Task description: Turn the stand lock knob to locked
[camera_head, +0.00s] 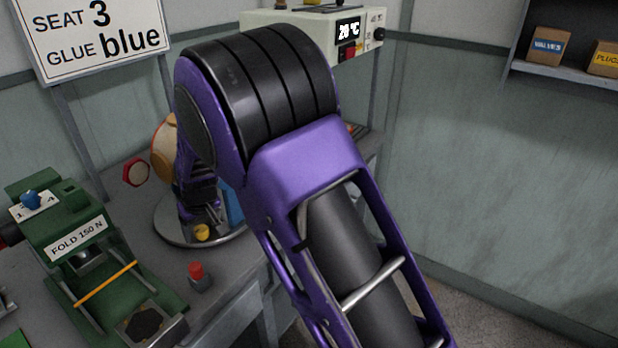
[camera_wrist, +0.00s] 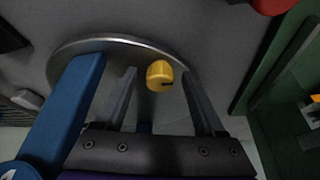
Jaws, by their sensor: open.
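A small yellow knob (camera_head: 201,232), which looks like the stand lock knob, sits on the round grey metal stand base (camera_head: 165,222). It also shows in the wrist view (camera_wrist: 159,72), with a dark mark on its lower right side. My gripper (camera_wrist: 160,84) is open, its two dark fingers pointing at the knob, one on each side in the picture. I cannot tell whether they touch it. In the head view my gripper (camera_head: 200,210) is small and dark just above the knob, partly hidden by my purple arm. No locked marking is readable.
A blue upright bar (camera_wrist: 68,105) rises close to my gripper's left in the wrist view. A red button (camera_head: 197,277) stands in front of the base. The green press (camera_head: 75,225) labelled FOLD 150 N is at the left.

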